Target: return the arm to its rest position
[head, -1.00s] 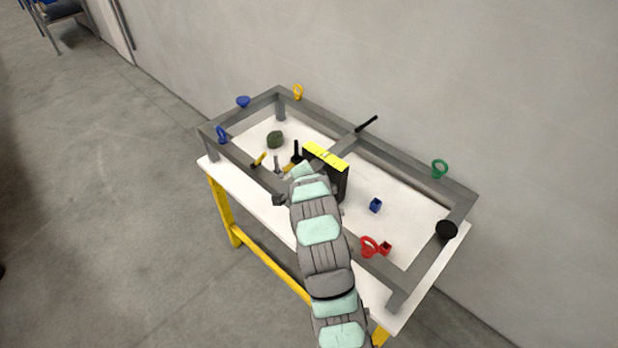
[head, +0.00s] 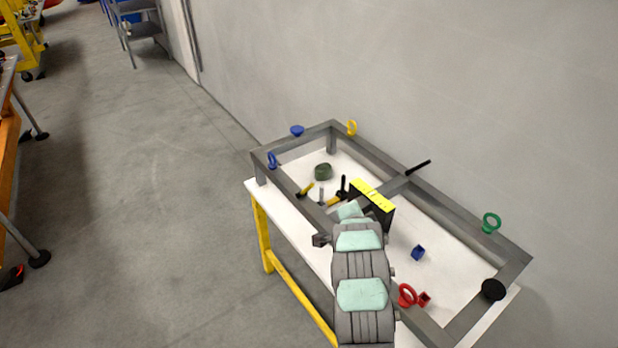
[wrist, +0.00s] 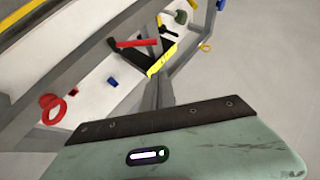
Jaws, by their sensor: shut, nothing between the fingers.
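My arm (head: 361,270) reaches up from the bottom of the head view over the front side of the table. Its far end (head: 350,211) is beside the black box with a yellow top (head: 372,195). My gripper's fingers do not show in the head view; the arm's end covers that spot. The wrist view shows a pale green housing of mine with a dark plate along its edge, and no fingers. I see nothing held.
A grey metal frame (head: 456,232) stands on the white-topped table (head: 290,208) with yellow legs. Rings, knobs and a dark handle (head: 418,168) sit on it. Inside are a blue block (head: 418,253), a dark green piece (head: 323,172) and small tools. A wall stands behind; open floor lies left.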

